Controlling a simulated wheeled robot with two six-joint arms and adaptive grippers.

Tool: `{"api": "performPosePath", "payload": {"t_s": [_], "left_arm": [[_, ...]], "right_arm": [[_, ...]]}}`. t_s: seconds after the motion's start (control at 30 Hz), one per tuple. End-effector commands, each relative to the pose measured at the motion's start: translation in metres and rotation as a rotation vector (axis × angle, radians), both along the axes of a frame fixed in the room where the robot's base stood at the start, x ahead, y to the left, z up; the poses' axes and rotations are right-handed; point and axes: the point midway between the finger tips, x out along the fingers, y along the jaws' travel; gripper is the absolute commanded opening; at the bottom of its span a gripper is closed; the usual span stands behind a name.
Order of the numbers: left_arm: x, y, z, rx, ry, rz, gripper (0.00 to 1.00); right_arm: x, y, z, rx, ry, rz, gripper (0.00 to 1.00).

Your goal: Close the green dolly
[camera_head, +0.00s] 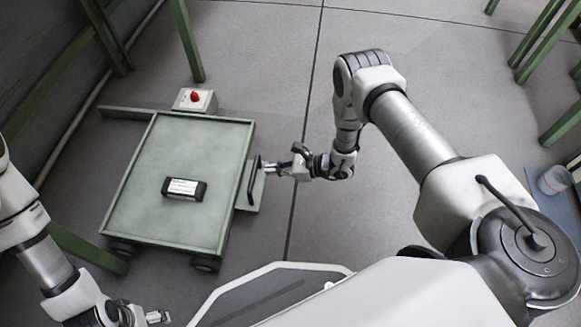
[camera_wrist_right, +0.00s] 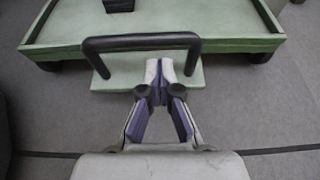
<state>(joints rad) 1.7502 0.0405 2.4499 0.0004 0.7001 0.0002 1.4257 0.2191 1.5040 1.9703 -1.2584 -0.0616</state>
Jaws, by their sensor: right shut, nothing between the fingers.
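The green dolly (camera_head: 140,205) is a low wheeled tray on the floor, left of centre in the head view. It also shows at the top of the right wrist view (camera_wrist_right: 230,45). A black handle (camera_head: 253,182) stands on a small green plate at its right side; the handle spans the middle of the wrist view (camera_wrist_right: 140,42). My right gripper (camera_head: 268,169) is shut and empty, its fingertips (camera_wrist_right: 159,66) over the plate, close to the handle. Whether they touch it I cannot tell. My left gripper (camera_head: 158,317) is at the bottom left; its finger state is unclear.
A black box with a white label (camera_head: 184,189) lies on the dolly. A grey box with a red button (camera_head: 194,100) stands at its far edge. Green posts (camera_head: 187,40) rise behind and at the far right. The grey floor right of the dolly is mostly clear.

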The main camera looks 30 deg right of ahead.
Motion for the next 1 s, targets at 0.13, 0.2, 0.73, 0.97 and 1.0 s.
{"api": "performPosePath", "payload": {"t_s": [0.13,0.2,0.73,0.97,1.0], "left_arm": [[0.000,0.000,-0.007,0.000,-0.001,0.002,0.85],[0.001,0.000,-0.007,0.000,-0.002,0.002,0.85],[0.001,0.000,-0.010,0.000,-0.002,0.003,0.85],[0.001,0.000,-0.018,0.000,-0.003,0.004,0.85],[0.001,0.001,-0.020,0.000,-0.003,0.005,0.85]], "right_arm": [[0.008,0.012,0.001,-0.001,0.001,0.001,0.00],[0.009,0.013,0.003,-0.001,0.002,0.000,0.00],[0.015,0.023,0.002,-0.001,0.000,0.004,0.00],[0.035,0.053,0.001,-0.003,-0.002,0.006,0.00],[0.040,0.060,0.001,-0.002,-0.003,0.006,0.00]]}}
